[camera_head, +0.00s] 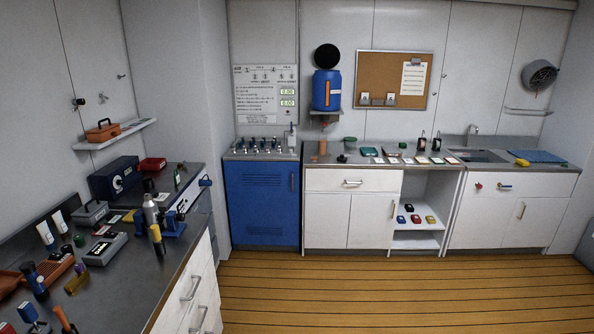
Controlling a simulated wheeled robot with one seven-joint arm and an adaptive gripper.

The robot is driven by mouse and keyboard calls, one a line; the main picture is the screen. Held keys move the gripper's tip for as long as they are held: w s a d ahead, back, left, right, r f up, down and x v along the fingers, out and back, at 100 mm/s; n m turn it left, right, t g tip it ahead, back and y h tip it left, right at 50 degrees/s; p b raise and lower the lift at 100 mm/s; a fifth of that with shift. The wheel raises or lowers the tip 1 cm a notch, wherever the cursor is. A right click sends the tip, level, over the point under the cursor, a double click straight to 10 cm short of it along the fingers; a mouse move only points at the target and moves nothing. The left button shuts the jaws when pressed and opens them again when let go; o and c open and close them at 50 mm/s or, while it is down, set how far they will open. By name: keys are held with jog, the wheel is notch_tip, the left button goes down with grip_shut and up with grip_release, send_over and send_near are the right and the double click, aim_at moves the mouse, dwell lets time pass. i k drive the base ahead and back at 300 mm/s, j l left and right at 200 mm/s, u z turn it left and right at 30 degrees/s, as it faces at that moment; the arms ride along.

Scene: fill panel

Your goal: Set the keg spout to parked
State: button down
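The blue keg (320,88) sits on a small wall bracket shelf above the back counter, left of the cork board. It has an upright orange-and-white strip on its front. A small dark part, which looks like the spout (324,124), hangs under the shelf. It is too small to tell its position or any marks on it. My gripper is not in view.
A black disc (327,57) is above the keg. Below it, the back counter (380,148) holds a brown cylinder (322,147), a green bowl (350,143) and several small items. A blue cabinet (262,205) stands left. The wooden floor (380,290) is clear. A cluttered bench (135,285) fills the left.

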aim_at(325, 124)
jog(key=i+z, duration=0.2)
jog(key=i, duration=2.95)
jog(key=i+l+u, duration=0.1)
jog(key=i, duration=1)
jog(key=i+l+u, duration=0.2)
jog(key=i, duration=0.2)
jog(key=i+u, duration=0.25)
jog(key=i, duration=0.15)
jog(key=i+l+u, duration=0.2)
jog(key=i, duration=0.2)
